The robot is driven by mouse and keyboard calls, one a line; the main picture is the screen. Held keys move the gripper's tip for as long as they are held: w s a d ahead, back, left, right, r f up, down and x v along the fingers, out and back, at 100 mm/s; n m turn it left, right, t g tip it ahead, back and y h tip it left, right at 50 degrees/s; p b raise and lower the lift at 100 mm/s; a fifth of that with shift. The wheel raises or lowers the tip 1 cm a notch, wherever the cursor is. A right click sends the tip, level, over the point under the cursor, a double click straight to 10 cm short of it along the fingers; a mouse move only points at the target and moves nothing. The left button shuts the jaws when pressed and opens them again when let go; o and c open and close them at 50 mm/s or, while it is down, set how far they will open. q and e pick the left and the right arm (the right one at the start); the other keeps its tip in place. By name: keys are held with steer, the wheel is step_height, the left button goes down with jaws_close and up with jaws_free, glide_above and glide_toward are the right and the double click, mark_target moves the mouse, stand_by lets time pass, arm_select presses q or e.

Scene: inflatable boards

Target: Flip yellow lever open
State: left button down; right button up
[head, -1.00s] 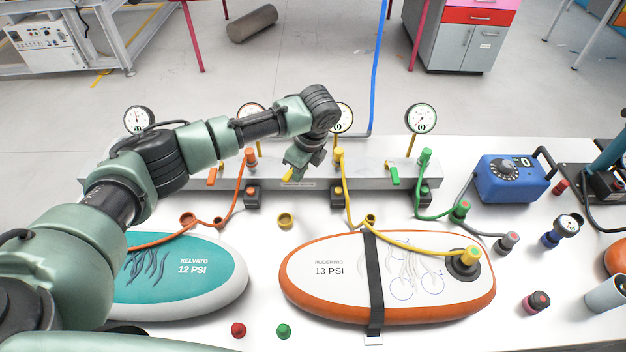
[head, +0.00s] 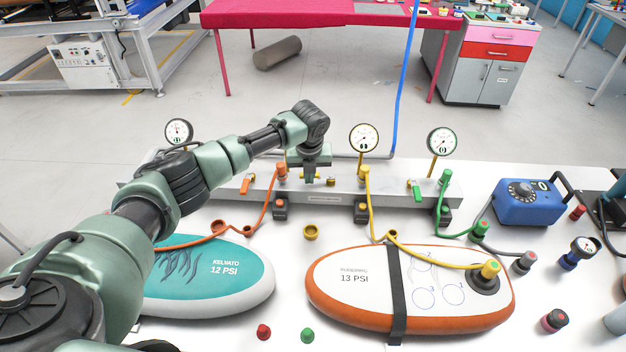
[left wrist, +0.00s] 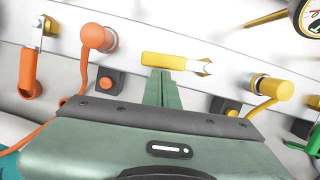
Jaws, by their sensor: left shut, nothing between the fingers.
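The yellow lever (left wrist: 165,61) lies lengthwise along the grey manifold in the left wrist view, with its metal pivot end (left wrist: 205,67) to the right. In the head view a yellow part (head: 330,181) shows just right of my left gripper (head: 309,179), which hides much of the lever. My left gripper's shut fingers (left wrist: 164,76) are at the lever's lower edge, near its middle; I cannot tell whether they touch it. They hold nothing. My right gripper is not in view.
An orange lever (head: 245,187) and a green lever (head: 416,189) are on the same manifold (head: 390,186). Orange (left wrist: 97,38) and yellow (left wrist: 268,86) hose fittings stand on either side of my gripper. Gauges rise behind. Inflatable boards (head: 350,315) lie in front.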

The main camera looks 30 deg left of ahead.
arm_select(q)
steer(key=shift+w+a, duration=0.35)
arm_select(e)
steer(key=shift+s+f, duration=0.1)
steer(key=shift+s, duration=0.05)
arm_select(q)
steer(key=shift+r, duration=0.1)
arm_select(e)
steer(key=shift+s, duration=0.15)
